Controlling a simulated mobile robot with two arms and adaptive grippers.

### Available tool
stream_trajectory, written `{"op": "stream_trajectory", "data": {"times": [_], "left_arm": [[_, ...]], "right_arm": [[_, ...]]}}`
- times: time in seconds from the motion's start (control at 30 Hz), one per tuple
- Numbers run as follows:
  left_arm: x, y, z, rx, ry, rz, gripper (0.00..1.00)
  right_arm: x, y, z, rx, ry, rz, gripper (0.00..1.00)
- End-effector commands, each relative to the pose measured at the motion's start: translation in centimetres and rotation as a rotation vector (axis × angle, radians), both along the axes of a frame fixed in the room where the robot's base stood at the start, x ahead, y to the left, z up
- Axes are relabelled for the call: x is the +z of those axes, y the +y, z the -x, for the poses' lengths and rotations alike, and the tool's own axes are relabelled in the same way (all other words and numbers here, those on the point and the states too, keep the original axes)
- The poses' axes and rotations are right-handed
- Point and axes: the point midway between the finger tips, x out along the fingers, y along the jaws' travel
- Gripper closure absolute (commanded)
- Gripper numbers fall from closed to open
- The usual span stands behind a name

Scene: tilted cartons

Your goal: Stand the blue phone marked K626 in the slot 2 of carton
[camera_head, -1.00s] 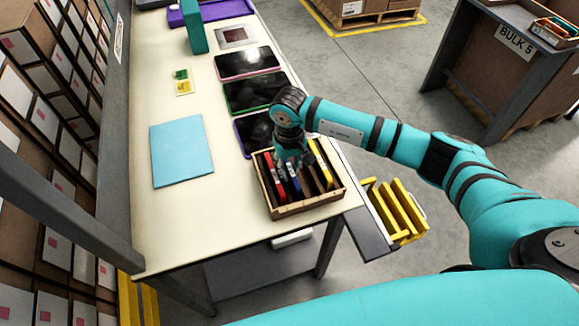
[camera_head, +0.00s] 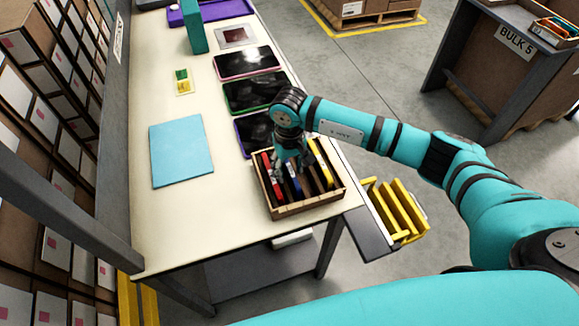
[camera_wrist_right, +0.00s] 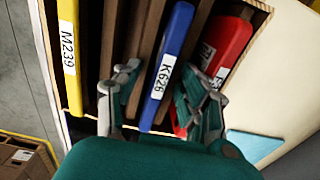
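The blue phone marked K626 (camera_wrist_right: 164,65) stands on edge in the wooden carton (camera_head: 313,207), in the compartment beside the red phone; its lower part is hidden. It also shows as a blue edge in the head view (camera_head: 295,181). My right gripper (camera_wrist_right: 163,98) is over the carton with its fingers apart, one on each side of the blue phone, and gaps show beside it. The red phone (camera_wrist_right: 224,48) leans in the end compartment, partly behind a finger. The yellow phone M239 (camera_wrist_right: 69,55) is at the opposite end. My left gripper is not in view.
Brown dividers (camera_wrist_right: 134,60) separate the carton's compartments. Dark tablets (camera_head: 257,92) lie behind the carton. A light blue flat panel (camera_head: 181,151) lies to its left, with clear table between. Yellow upright pieces (camera_head: 401,208) are beyond the table's right edge.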

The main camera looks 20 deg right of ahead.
Motion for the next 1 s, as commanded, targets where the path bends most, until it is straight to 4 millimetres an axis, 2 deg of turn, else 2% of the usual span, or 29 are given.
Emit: {"op": "stream_trajectory", "data": {"times": [0.27,0.37,0.6,0.8,1.0], "left_arm": [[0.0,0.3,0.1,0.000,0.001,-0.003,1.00],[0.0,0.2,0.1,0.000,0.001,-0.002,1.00],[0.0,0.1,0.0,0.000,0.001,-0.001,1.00],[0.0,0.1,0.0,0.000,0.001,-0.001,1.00],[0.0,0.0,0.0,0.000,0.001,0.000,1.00]], "right_arm": [[0.4,0.0,0.0,0.000,-0.001,0.000,0.58],[1.7,0.0,-0.1,0.001,-0.003,-0.001,0.58],[6.8,0.0,-0.1,0.001,-0.005,0.000,0.58],[10.3,0.0,-0.1,0.000,-0.002,0.000,0.58],[11.8,0.0,0.0,0.000,0.001,0.000,0.58]]}}
